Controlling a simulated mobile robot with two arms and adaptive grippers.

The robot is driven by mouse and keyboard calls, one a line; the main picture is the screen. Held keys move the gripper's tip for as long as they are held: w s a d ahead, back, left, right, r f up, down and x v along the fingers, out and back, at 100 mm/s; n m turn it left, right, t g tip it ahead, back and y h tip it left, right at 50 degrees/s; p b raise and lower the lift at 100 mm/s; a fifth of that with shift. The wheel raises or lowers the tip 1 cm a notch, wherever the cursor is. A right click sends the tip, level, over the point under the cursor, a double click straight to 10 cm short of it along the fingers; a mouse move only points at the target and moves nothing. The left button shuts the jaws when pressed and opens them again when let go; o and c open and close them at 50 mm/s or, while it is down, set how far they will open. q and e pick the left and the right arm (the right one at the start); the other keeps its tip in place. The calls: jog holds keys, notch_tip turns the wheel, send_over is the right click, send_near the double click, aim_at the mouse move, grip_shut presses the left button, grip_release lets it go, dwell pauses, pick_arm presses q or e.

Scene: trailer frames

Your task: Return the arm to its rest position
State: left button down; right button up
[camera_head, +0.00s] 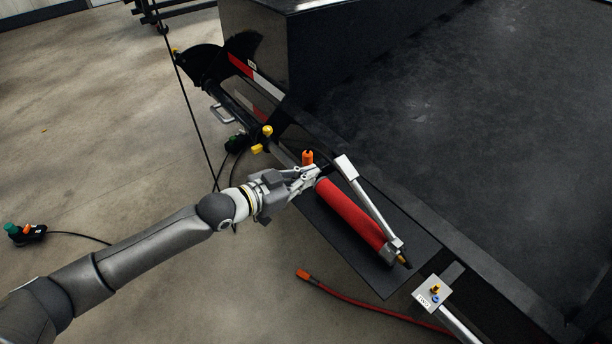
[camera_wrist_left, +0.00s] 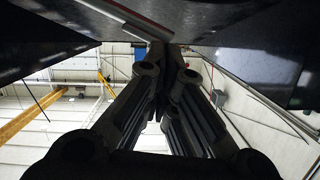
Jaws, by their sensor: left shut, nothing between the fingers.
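My left arm (camera_head: 145,247) reaches in from the lower left in the head view, stretched toward the edge of the trailer frame. My left gripper (camera_head: 313,171) is shut and empty, beside the upper end of a red cylinder (camera_head: 350,214) with a silver bar along it. I cannot tell whether the fingers touch it. An orange-capped part (camera_head: 307,157) stands just behind the fingertips. In the left wrist view the two dark fingers (camera_wrist_left: 160,85) meet under a dark surface. My right gripper is not in view.
The black trailer bed (camera_head: 450,120) fills the right side. A dark plate (camera_head: 389,275) lies under the cylinder. A silver bracket (camera_head: 434,292) is at the lower right. A red hose (camera_head: 370,305) with an orange end and a dark cable (camera_head: 80,235) lie low. The floor at left is mostly clear.

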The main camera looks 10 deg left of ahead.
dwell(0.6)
